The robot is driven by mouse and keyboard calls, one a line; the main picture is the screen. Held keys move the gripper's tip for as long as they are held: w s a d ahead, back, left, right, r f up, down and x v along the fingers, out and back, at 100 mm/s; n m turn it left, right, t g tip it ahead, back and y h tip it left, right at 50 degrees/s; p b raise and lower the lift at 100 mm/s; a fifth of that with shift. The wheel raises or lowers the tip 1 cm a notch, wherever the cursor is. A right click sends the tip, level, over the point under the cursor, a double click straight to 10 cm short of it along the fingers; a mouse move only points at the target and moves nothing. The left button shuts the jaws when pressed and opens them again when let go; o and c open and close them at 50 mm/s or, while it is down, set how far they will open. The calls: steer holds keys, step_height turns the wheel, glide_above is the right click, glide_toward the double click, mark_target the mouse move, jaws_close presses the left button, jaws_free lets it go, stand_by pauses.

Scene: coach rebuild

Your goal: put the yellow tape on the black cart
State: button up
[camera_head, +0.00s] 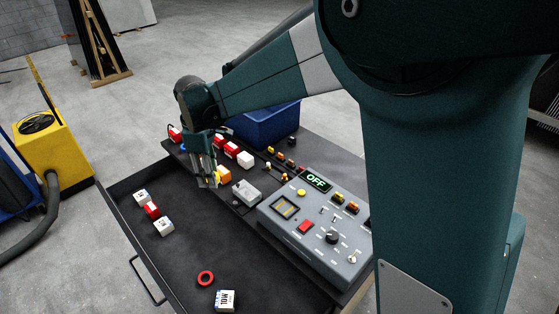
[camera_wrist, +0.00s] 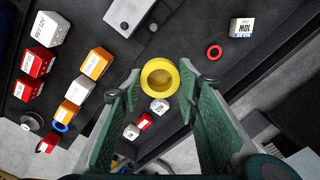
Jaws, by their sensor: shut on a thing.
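A yellow tape roll (camera_wrist: 160,77) is held at the fingertips of my gripper (camera_wrist: 158,92), with its round opening facing the camera. In the head view my gripper (camera_head: 212,181) hangs over the black cart (camera_head: 185,265), near the edge between its sunken tray and the raised strip of parts. A little yellow of the tape shows there between the fingers; the rest is hidden. The gap between the tape and the cart surface cannot be judged exactly.
A red tape ring (camera_head: 205,278) and a white box (camera_head: 225,299) lie at the tray's near end. Several small boxes (camera_head: 151,210) lie at its left. A grey control panel (camera_head: 318,222) and blue bin (camera_head: 265,125) stand to the right. The tray's middle is clear.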

steer(key=w+d+m+p, duration=0.2)
steer(key=w+d, duration=0.3)
steer(key=d, duration=1.1)
steer(key=w+d+m+p, duration=0.25)
steer(key=w+d, duration=0.25)
steer(key=d, duration=1.1)
steer(key=w+d+m+p, duration=0.2)
steer(key=w+d, duration=0.2)
steer(key=d, duration=1.1)
steer(key=shift+w+f, duration=0.2)
steer(key=shift+f, duration=2.3)
glide_above(337, 181)
steer(key=shift+f+b, duration=0.35)
steer(key=shift+f, duration=2.8)
steer(key=shift+f, duration=1.85)
